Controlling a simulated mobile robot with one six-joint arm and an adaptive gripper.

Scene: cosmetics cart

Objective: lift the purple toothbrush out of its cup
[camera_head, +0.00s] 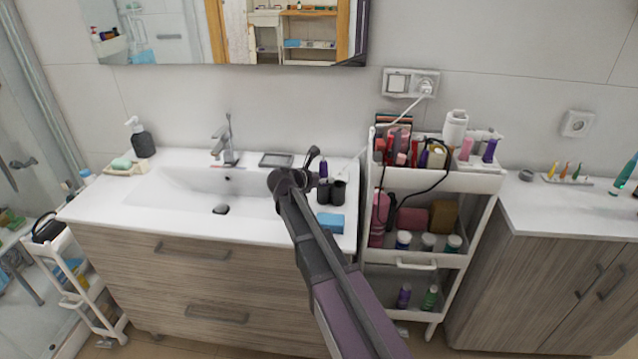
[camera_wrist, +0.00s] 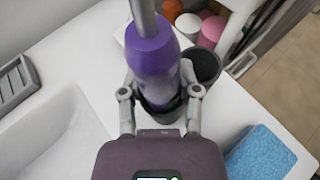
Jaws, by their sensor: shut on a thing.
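The purple toothbrush (camera_wrist: 152,62) stands large in the wrist view, its thick purple body topped by a grey shaft. In the head view only a small purple part (camera_head: 323,168) shows beside my gripper. My gripper (camera_wrist: 160,100) is shut on the toothbrush, one finger on each side near its lower end. A dark cup (camera_wrist: 164,114) shows around the bottom of the toothbrush, between the fingers. The lower end of the toothbrush is hidden there, so I cannot tell how deep it sits.
A second dark cup (camera_wrist: 207,66) stands close by on the right. A blue sponge (camera_head: 330,223) lies on the counter nearer the front. The sink basin (camera_head: 180,188) is to the left. A white cart (camera_head: 485,182) full of bottles stands to the right.

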